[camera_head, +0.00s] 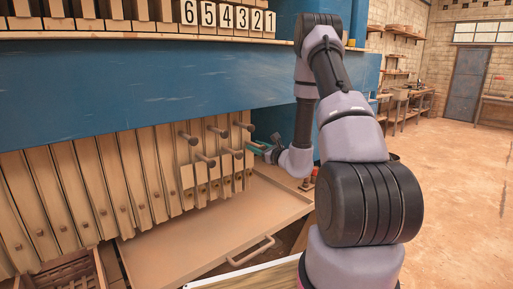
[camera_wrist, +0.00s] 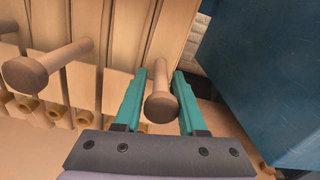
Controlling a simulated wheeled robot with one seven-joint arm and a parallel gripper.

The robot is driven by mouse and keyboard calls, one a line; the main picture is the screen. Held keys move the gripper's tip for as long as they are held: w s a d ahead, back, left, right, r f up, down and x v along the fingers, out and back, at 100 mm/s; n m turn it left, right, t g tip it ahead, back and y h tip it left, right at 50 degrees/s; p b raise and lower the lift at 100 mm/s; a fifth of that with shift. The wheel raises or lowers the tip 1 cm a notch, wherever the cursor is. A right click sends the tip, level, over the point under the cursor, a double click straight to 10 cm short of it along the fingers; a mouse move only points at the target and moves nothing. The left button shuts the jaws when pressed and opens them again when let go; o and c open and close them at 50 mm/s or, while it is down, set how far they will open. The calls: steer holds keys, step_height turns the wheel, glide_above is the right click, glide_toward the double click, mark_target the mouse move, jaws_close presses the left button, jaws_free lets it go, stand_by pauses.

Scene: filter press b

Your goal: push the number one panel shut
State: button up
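The number signs (camera_head: 229,18) run 6 to 1 from left to right, so I take the number one panel (camera_head: 248,163) to be the rightmost tan panel of the row. My gripper (camera_head: 258,148) is at the right end of the row, beside the protruding pegs. In the wrist view my gripper (camera_wrist: 159,76) is open, with teal fingers on either side of a round-headed peg (camera_wrist: 160,107). A gap shows between the peg head and each finger. The panel behind that peg (camera_wrist: 178,32) is partly hidden by the gripper. I cannot tell whether anything touches.
Another peg (camera_wrist: 42,70) sticks out to the left. A blue machine body (camera_wrist: 270,80) stands close on the right. Below the panels is a tan tray (camera_head: 200,237) with a bar handle (camera_head: 250,250). Open floor (camera_head: 455,180) lies to the right.

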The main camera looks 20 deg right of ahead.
steer(key=shift+o, duration=0.6)
steer(key=shift+s+a+f, duration=0.1)
steer(key=shift+s+a, duration=0.1)
steer(key=shift+a, duration=0.2)
steer(key=shift+d, duration=0.1)
steer(key=shift+w+d, duration=0.1)
steer(key=shift+s+d, duration=0.15)
steer(key=shift+s, duration=0.05)
steer(key=v, duration=1)
steer(key=shift+s, duration=0.15)
